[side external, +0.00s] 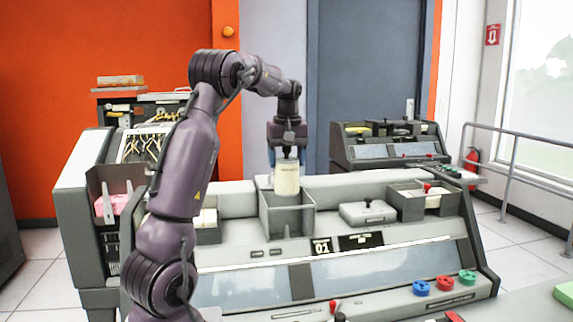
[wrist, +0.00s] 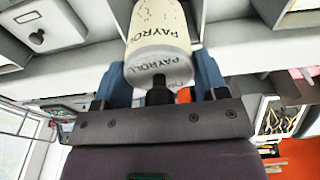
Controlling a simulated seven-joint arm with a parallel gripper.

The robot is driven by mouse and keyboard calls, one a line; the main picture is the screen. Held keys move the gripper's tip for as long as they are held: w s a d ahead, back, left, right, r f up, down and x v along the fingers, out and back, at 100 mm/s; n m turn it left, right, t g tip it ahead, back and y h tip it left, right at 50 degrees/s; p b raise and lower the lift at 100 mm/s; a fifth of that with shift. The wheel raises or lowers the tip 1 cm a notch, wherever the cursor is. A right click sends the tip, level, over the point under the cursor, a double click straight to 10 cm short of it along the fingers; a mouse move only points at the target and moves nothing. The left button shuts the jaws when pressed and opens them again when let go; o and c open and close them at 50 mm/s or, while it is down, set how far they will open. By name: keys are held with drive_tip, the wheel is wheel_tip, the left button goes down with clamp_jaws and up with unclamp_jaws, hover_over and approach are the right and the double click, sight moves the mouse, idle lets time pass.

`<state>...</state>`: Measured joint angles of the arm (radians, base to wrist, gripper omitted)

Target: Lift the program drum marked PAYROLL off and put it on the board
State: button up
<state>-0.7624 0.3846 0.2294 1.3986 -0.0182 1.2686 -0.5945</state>
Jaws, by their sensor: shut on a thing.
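The program drum marked PAYROLL (side external: 288,180) is a cream cylinder, held upright above a grey open box on the machine's top. In the wrist view, the drum (wrist: 160,35) shows PAYROLL lettering on its side and end, with a dark knob at the end near my gripper. My gripper (side external: 287,158) points down and is shut on the drum; its blue fingers stand on both sides of it in the wrist view (wrist: 165,85). The drum's lower end is at or just above the box rim; I cannot tell if it is clear. No board can be identified for certain.
The grey open box (side external: 287,222) is below the drum. A grey lidded block with a knob (side external: 367,212) and an open bin with a red-knobbed item (side external: 424,202) stand to the right. Blue, red and green knobs (side external: 445,283) sit at the front right.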

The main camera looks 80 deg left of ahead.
drive_tip(key=shift+r, duration=5)
